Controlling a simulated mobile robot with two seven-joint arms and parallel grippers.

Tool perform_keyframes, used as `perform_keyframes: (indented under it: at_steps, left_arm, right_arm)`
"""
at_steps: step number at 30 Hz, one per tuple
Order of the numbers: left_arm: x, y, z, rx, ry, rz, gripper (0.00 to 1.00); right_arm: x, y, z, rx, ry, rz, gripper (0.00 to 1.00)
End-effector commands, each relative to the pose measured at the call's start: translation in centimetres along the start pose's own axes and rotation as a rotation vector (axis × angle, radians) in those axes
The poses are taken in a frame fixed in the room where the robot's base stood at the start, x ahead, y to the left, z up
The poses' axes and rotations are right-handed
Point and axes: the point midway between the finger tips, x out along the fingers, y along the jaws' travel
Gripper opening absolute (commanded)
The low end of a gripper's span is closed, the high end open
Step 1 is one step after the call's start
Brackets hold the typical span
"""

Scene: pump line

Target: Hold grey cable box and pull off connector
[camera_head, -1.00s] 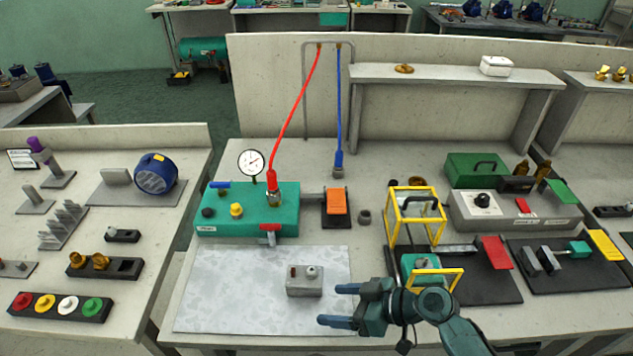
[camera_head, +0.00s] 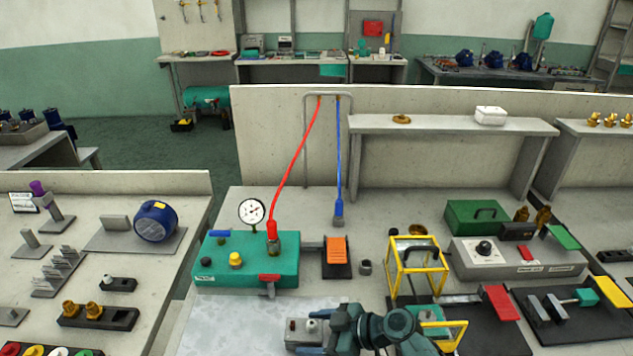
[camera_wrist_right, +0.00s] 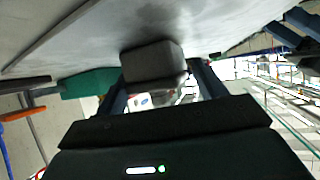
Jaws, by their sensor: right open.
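The small grey cable box (camera_head: 298,337) sits on the pale mat at the front of the bench, partly hidden by my right gripper. A pale round connector (camera_head: 311,326) shows on its top. My right gripper (camera_head: 316,333) reaches in from the right with its fingers open, one beyond the box and one in front of it. In the right wrist view, the grey box (camera_wrist_right: 152,64) lies between the two spread fingers; contact with them cannot be made out. My left gripper is not in view.
The pale mat (camera_head: 215,325) is clear left of the box. A green pump unit (camera_head: 220,262) with a gauge (camera_head: 252,212) and red hose (camera_head: 296,165) stands behind it.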

Motion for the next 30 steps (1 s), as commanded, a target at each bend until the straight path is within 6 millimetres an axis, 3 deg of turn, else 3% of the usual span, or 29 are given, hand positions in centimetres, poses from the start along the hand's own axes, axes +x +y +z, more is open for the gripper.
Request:
perform_keyframes:
  at_steps: [6, 16, 27, 30]
  left_arm:
    - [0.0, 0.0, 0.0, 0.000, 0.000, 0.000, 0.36]
    - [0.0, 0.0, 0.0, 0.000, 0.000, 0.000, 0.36]
    - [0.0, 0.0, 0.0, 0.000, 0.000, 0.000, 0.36]
    - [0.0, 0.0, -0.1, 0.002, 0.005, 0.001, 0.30]
  right_arm:
    - [1.4, 0.0, 0.0, 0.001, 0.000, 0.000, 0.70]
    - [1.6, 0.0, 0.0, 0.001, 0.000, 0.001, 0.69]
    - [1.5, 0.0, 0.0, 0.001, 0.000, 0.000, 0.39]
    - [1.5, 0.0, 0.0, 0.001, 0.000, 0.000, 0.39]
